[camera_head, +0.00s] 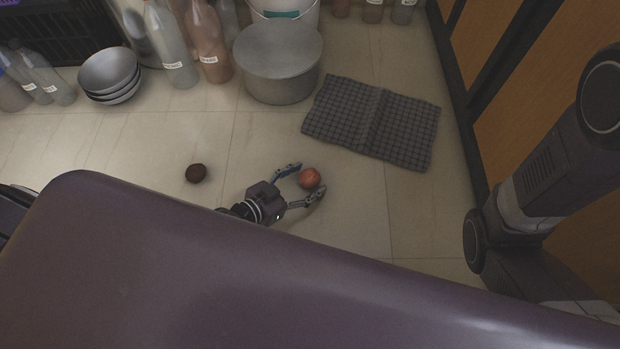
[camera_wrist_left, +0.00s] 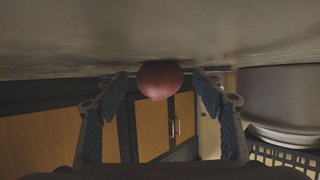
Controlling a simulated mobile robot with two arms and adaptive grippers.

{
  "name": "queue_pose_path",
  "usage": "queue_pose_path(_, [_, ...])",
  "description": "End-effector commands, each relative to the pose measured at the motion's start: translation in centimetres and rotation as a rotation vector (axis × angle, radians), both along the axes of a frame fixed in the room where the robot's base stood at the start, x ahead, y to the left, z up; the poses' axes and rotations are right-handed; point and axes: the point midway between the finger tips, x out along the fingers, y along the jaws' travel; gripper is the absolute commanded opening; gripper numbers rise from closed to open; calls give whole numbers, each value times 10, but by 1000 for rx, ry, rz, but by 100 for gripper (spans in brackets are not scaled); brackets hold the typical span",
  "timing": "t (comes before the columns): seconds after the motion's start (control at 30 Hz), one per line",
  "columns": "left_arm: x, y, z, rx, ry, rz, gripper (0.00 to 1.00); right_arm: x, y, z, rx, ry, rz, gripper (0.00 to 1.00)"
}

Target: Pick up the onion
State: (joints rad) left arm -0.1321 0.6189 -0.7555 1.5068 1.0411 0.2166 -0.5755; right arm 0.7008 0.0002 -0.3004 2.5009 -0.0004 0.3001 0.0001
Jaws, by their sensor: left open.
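The onion (camera_head: 309,178) is a small reddish round thing on the tiled floor. In the left wrist view the onion (camera_wrist_left: 159,80) shows centred between the finger pads. My left gripper (camera_head: 309,179) reaches in low over the floor with its fingers spread, one on each side of the onion. In the left wrist view there is a gap between the onion and each finger of the left gripper (camera_wrist_left: 160,82), so it is open and not holding it. My right gripper is not in view.
A dark round item (camera_head: 196,173) lies on the floor to the left. A grey checked mat (camera_head: 375,122), a steel canister (camera_head: 278,62), stacked bowls (camera_head: 109,74) and several bottles stand or lie behind. A wooden cabinet (camera_head: 540,90) borders the right. Floor around the onion is clear.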

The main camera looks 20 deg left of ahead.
Motion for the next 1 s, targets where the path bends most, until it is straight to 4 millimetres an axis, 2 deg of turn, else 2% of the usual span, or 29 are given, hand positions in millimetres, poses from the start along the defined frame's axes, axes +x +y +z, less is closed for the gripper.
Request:
queue_pose_path(0.13, [0,0,1,0,0,0,60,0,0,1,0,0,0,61])
queue_pose_path(0.5, [0,1,0,0,0,1,20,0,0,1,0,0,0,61])
queue_pose_path(0.57, [0,1,1,0,-1,1,15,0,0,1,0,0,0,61])
queue_pose_path(0.83, [0,1,2,0,0,1,15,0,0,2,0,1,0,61])
queue_pose_path(1.0, [0,0,11,-1,-1,1,15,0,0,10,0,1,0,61])
